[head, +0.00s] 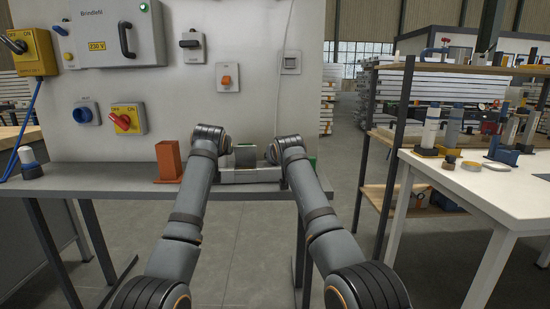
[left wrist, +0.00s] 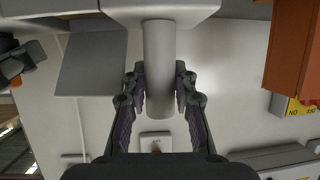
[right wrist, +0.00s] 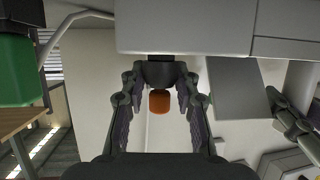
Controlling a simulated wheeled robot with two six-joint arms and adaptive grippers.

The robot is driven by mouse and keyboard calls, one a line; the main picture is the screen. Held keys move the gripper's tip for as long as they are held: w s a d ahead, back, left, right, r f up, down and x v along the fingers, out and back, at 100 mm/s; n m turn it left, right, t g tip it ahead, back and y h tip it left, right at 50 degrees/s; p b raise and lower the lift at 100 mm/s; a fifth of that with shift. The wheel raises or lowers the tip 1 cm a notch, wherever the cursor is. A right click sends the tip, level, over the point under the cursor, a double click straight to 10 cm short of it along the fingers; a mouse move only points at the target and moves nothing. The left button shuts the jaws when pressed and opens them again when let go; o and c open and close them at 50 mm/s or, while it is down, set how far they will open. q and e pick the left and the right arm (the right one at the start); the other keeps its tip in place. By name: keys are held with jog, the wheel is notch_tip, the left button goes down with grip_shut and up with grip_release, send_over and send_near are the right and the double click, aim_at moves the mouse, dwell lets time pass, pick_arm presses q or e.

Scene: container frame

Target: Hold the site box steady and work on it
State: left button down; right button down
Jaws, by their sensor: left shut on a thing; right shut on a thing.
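The site box (head: 240,177) is a low, light grey box on the bench, seen between my two arms in the head view. It also shows at the top of the left wrist view (left wrist: 115,12) and of the right wrist view (right wrist: 185,25). My left gripper (left wrist: 160,78) is shut on a plain grey cylindrical handle (left wrist: 159,45) that sticks out from the box. My right gripper (right wrist: 160,78) is shut on a dark round knob (right wrist: 160,70) with an orange end, at the box. A flat grey plate (head: 245,155) stands at the box. My arms hide both gripper tips in the head view.
An orange block-like holder (head: 168,162) stands left of my left arm on the bench (head: 110,188). A green object (right wrist: 18,70) is beside the right gripper. A wall panel (head: 250,90) with switches rises behind. A white table (head: 480,180) with several items is at right.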

pick_arm(q)
jog(key=shift+r, duration=0.15)
pick_arm(e)
jog(key=c, duration=1)
grip_release()
jog(key=shift+o, duration=0.2)
jog(key=shift+s, duration=0.1)
jog(key=v, duration=0.7)
jog(key=shift+s+d, duration=0.1)
pick_arm(q)
jog(key=c, duration=1)
grip_release()
